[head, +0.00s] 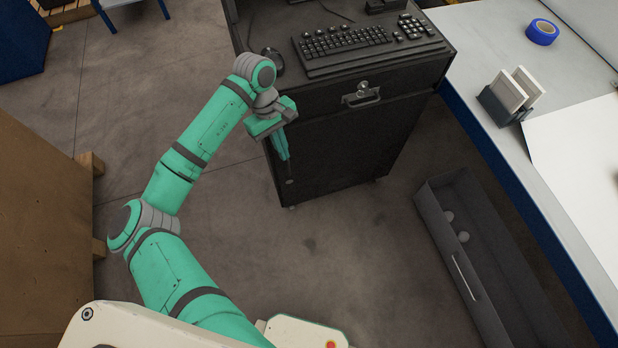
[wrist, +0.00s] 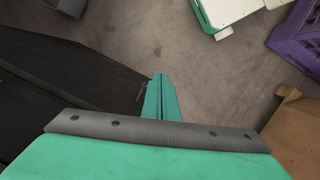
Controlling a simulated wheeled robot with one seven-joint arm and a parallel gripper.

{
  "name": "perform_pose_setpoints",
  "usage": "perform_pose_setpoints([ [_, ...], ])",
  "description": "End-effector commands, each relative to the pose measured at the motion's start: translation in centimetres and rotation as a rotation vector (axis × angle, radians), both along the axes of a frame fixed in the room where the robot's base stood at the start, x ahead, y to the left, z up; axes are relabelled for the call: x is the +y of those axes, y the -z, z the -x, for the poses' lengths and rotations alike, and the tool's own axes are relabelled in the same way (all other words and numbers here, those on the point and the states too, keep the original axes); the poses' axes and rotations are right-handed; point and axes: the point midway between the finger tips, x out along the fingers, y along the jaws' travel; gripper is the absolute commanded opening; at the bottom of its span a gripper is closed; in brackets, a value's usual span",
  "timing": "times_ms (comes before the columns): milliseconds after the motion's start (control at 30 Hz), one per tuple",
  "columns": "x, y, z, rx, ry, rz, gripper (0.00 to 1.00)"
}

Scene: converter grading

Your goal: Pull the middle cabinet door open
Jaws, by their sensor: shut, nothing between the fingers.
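A black cabinet (head: 335,150) stands on the floor in the upper middle of the head view. Its front has a drawer-like top section with a metal handle and lock (head: 362,94), and a plain dark panel below. No gap at a door shows clearly. My gripper (head: 287,176) is at the left part of the cabinet front, fingers pointing down, shut and empty. In the wrist view the fingers (wrist: 160,84) are together, beside a dark panel (wrist: 60,85) on the left. I cannot tell whether they touch it. The door's own handle is not visible.
A keyboard (head: 365,45) lies on the cabinet. A grey bin (head: 455,255) with white balls stands on the floor at right, beside a blue-edged table (head: 468,65). A wooden box (head: 40,220) is at left; a purple crate (wrist: 300,40) shows in the wrist view. Floor before the cabinet is clear.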

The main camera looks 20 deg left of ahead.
Motion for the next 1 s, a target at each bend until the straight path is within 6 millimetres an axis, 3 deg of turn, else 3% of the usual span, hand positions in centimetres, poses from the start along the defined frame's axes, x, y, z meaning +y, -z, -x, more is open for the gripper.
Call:
perform_pose_setpoints([
  [233, 0.4, 1.8, 0.8, 0.018, -0.021, -0.018, 0.0],
  [700, -1.5, 9.7, 2.0, 0.014, -0.017, -0.016, 0.0],
  [1000, -4.3, 9.5, 4.0, 0.014, -0.016, -0.015, 0.0],
])
